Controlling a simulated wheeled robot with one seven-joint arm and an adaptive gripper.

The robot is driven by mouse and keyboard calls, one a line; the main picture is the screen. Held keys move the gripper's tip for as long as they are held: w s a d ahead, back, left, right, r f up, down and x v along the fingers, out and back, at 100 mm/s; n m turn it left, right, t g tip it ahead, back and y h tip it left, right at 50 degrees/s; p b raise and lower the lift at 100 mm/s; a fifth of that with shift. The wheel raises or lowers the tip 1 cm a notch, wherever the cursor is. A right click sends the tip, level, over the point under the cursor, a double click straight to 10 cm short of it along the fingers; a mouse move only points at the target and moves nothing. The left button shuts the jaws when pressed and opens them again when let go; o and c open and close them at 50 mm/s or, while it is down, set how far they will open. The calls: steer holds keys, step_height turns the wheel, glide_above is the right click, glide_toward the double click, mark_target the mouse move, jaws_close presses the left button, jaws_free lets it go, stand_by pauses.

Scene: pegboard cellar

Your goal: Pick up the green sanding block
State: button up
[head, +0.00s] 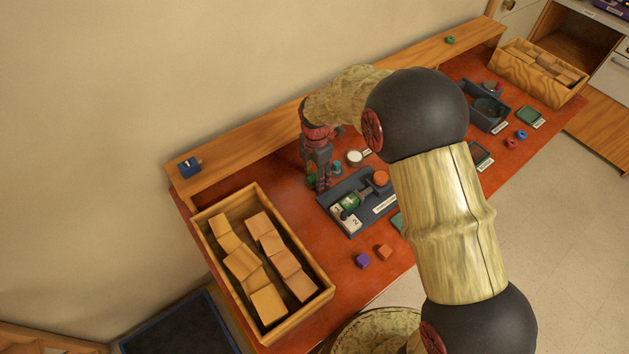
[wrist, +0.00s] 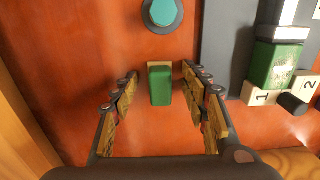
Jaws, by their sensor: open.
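The green sanding block (wrist: 160,86) stands on the red-brown bench top in the wrist view. It lies between the two fingers of my gripper (wrist: 158,80), with a gap on each side. My gripper is open and holds nothing. In the head view my gripper (head: 319,183) points down at the bench, left of the dark tray. A bit of green (head: 311,178) shows beside the fingers there, and the rest of the block is hidden.
A teal round knob-like thing (wrist: 162,13) is just beyond the block. A dark tray (wrist: 225,60) with a green piece (wrist: 273,66) and numbered tiles is to the right. A wooden ledge (wrist: 22,140) is at left. A wooden crate of blocks (head: 318,301) stands nearby.

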mark_target(316, 175)
steer(key=shift+r, duration=0.1)
steer(key=c, duration=1.1)
steer(key=shift+r, duration=0.5)
step_height(316, 175, up, 2)
steer(key=shift+r+p, duration=0.15)
steer(key=shift+p, duration=0.3)
steer(key=shift+s+d+r+p, duration=0.55)
steer(key=shift+s+d+r, duration=0.3)
steer(key=shift+s+r, duration=1.05)
steer(key=shift+s+d+r+p, duration=0.5)
steer(key=shift+s+d+r, duration=0.6)
steer(key=shift+s, duration=1.4)
steer(key=shift+s+d+r+p, duration=0.6)
steer(key=shift+s+r, duration=1.25)
steer(key=shift+s, duration=0.35)
